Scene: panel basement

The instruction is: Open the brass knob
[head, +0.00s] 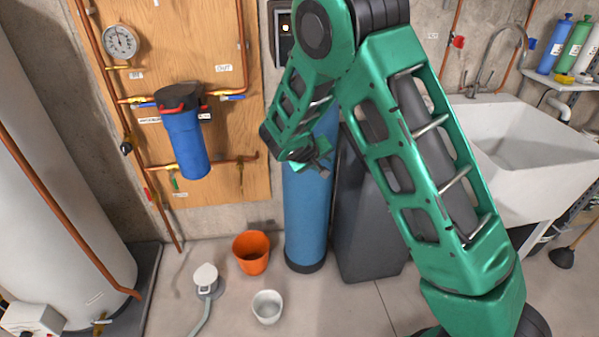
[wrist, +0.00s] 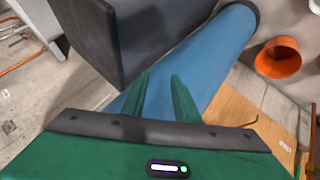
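I cannot tell for certain which part is the brass knob. Small brass-coloured fittings sit along the copper pipes on the wooden board, such as the brass fitting (head: 137,100) left of the blue filter. Another brass fitting (head: 101,322) is low on the white tank at the far left. My gripper (head: 320,158) is in front of the tall blue cylinder, to the right of the board. In the wrist view its two green fingers (wrist: 159,76) stand apart with nothing between them.
The blue filter (head: 187,142) hangs on the wooden board (head: 222,70). An orange bucket (head: 251,253), a white bucket (head: 267,307) and a white floor device (head: 206,278) occupy the floor. A sink (head: 530,150) is right.

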